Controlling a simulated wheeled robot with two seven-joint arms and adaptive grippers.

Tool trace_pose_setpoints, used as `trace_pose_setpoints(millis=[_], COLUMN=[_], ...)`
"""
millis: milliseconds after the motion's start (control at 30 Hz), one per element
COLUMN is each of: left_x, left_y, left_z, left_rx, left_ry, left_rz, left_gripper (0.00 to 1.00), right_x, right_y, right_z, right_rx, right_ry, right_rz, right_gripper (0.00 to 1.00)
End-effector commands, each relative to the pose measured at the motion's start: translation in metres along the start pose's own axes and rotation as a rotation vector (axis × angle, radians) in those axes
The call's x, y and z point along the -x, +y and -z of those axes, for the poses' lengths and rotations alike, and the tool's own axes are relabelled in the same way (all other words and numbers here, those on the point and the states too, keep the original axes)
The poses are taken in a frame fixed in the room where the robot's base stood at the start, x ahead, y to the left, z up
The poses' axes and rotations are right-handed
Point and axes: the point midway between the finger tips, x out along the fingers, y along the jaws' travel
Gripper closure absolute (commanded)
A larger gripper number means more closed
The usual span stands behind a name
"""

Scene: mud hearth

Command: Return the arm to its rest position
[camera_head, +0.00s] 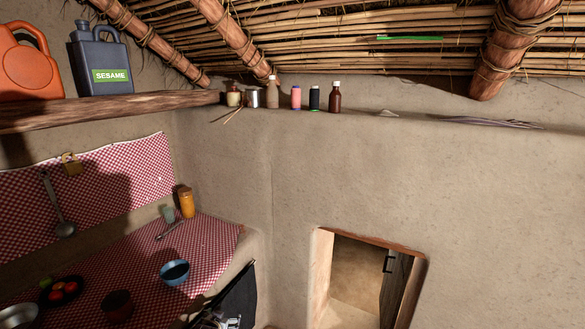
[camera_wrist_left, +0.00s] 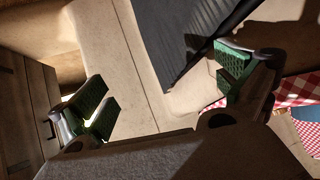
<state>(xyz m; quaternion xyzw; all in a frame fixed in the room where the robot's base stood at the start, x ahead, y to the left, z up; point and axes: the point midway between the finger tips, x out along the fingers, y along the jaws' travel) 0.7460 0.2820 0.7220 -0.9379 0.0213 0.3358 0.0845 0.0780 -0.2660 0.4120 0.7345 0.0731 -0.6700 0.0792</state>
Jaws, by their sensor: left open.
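In the left wrist view, my left gripper (camera_wrist_left: 165,88) is open, its green-padded fingers wide apart with nothing between them. Behind the fingers are a pale mud surface and a dark ribbed panel (camera_wrist_left: 190,35). A red-checked cloth (camera_wrist_left: 297,90) lies at the right edge of that view. In the head view, metal and black parts at the bottom edge, beside the counter's dark front, look like part of my left arm; the fingers are not clear there. My right gripper is in neither view.
The cloth-covered counter (camera_head: 215,240) holds a blue bowl (camera_head: 174,272), a dark pot (camera_head: 117,305), a plate of red produce (camera_head: 62,291) and an amber jar (camera_head: 186,202). A wooden shelf (camera_head: 130,107) overhangs it. A wall opening (camera_head: 355,280) is right of the counter.

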Motion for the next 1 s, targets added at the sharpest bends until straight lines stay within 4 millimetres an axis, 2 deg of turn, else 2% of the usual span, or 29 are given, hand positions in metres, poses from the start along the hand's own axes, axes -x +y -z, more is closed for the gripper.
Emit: trace_pose_setpoints(millis=[33,100,467,767,1000], left_x=[0.001,0.004,0.032,0.074,0.12], left_y=[0.006,0.013,0.047,0.072,0.089], left_z=[-0.026,-0.056,-0.208,-0.33,-0.423], left_rx=[-0.004,-0.009,-0.029,-0.04,-0.044], left_ry=[-0.027,-0.058,-0.218,-0.351,-0.457], left_rz=[-0.006,-0.014,-0.054,-0.086,-0.11], left_gripper=[0.0,0.0,0.0,0.0,0.0], right_x=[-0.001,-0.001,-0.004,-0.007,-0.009], right_y=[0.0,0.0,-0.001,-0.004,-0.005], right_z=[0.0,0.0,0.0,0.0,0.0], right_rx=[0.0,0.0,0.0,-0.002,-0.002], right_ry=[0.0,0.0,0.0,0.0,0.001], right_rz=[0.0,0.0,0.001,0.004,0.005], right_gripper=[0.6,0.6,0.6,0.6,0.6])
